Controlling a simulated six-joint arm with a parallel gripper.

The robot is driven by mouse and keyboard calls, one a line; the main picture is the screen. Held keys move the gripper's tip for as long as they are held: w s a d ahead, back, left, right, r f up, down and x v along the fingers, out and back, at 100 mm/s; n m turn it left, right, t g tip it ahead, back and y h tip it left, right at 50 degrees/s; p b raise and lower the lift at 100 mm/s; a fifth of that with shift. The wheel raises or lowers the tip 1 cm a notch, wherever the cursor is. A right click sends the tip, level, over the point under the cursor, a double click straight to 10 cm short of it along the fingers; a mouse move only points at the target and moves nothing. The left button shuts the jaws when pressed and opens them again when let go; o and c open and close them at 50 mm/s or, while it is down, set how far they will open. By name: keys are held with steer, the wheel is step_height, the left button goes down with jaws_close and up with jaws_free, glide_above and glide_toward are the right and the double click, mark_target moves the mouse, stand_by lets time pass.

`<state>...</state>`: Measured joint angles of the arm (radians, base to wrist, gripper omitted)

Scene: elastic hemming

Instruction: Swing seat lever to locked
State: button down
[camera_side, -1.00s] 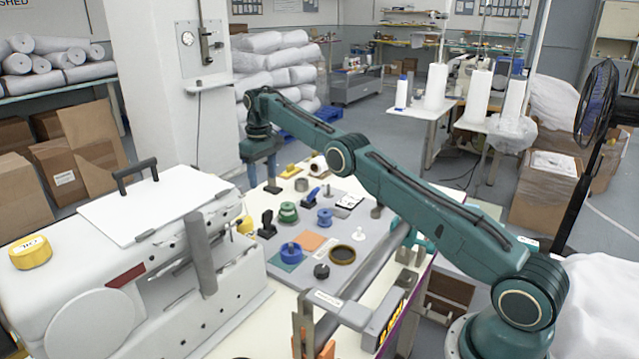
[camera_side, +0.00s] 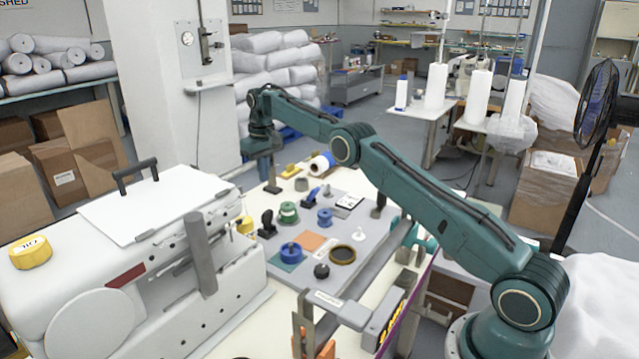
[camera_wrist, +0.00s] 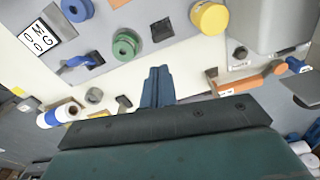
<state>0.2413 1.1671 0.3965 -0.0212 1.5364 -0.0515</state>
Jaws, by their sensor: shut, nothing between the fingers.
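My gripper (camera_side: 267,178) points down at the far edge of the worktable, beside the machine. In the wrist view its blue fingers (camera_wrist: 158,74) are together with nothing between them. I cannot tell for sure which part is the seat lever. A blue lever-like part (camera_side: 312,195) on a dark base lies on the grey board; it also shows in the wrist view (camera_wrist: 78,63), left of the fingers. A black upright part (camera_side: 267,224) stands near the machine. An orange bar (camera_wrist: 250,80) with a blue-tipped part beside it lies right of the fingers. My gripper touches none of these visibly.
The white machine (camera_side: 130,270) with a lid handle stands at left. A green spool (camera_side: 288,212), a blue spool (camera_side: 325,217) and a yellow round part (camera_wrist: 209,18) stand near my gripper. A white-and-blue roll (camera_side: 322,162) lies at the far edge.

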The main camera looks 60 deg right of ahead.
steer(key=m, duration=0.2)
steer(key=m+t, duration=0.5)
steer(key=m, duration=0.9)
glide_toward(267, 222)
steer(key=s+r, duration=0.3)
steer(key=s, duration=0.3)
steer(key=shift+s+d, duration=0.2)
steer(key=shift+d, duration=0.3)
steer(key=x, duration=1)
steer(key=shift+s+a+f, duration=0.1)
steer(key=shift+a+f, duration=0.05)
steer(key=shift+w+r, duration=0.25)
steer(key=shift+w, duration=0.25)
steer(key=shift+w+r, duration=0.15)
steer(key=shift+w, duration=1.3)
